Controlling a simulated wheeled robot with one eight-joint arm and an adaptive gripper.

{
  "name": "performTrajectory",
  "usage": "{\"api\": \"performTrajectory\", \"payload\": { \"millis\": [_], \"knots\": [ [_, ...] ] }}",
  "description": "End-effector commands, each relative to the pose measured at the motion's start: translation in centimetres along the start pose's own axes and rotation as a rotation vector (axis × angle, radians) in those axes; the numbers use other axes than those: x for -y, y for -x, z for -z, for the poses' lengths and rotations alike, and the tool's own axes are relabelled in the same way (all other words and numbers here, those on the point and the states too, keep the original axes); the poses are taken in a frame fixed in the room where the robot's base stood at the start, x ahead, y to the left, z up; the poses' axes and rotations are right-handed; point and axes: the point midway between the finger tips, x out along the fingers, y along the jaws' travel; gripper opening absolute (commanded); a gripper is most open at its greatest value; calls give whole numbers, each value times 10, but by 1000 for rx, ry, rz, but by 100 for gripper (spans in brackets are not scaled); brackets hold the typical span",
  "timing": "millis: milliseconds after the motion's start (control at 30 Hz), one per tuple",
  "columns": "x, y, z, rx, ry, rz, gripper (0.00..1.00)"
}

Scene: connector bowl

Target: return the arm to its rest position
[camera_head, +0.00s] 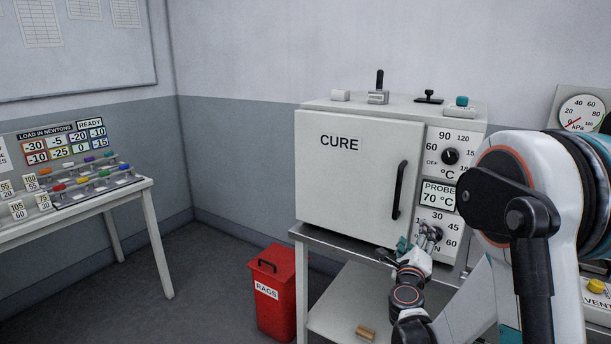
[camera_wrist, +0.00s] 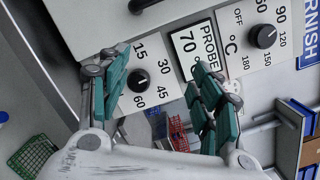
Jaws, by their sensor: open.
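My arm reaches from the right of the head view toward the white CURE oven (camera_head: 345,185). My gripper (camera_head: 420,240) is in front of the lower part of its control panel, by the lower timer dial (camera_head: 437,234). In the wrist view my gripper (camera_wrist: 160,75) has its teal fingers spread wide, with nothing held between them. The timer dial's black knob (camera_wrist: 138,80) shows between the fingers, and I see a gap around it. The arm is stretched forward and low, with its elbow large at the right of the head view.
The oven door is closed, with a black handle (camera_head: 398,190). The temperature dial (camera_head: 450,157) and a PROBE display (camera_head: 438,196) reading 70 sit above the timer. A red RAGS bin (camera_head: 277,292) stands left of the oven stand. A table (camera_head: 95,205) is at left, with open floor between.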

Motion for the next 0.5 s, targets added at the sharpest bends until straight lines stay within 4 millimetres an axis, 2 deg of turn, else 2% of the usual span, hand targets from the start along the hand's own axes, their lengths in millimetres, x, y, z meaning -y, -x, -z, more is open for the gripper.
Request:
{"api": "performTrajectory", "payload": {
  "millis": [33, 200, 400, 500],
  "knots": [
    [11, 6, -21, 49, 69, -19, 59],
    [32, 28, -80, 213, 328, -86, 59],
    [43, 70, -128, 391, 640, -171, 59],
    [44, 96, -142, 475, 796, -218, 59]
  ]
}}
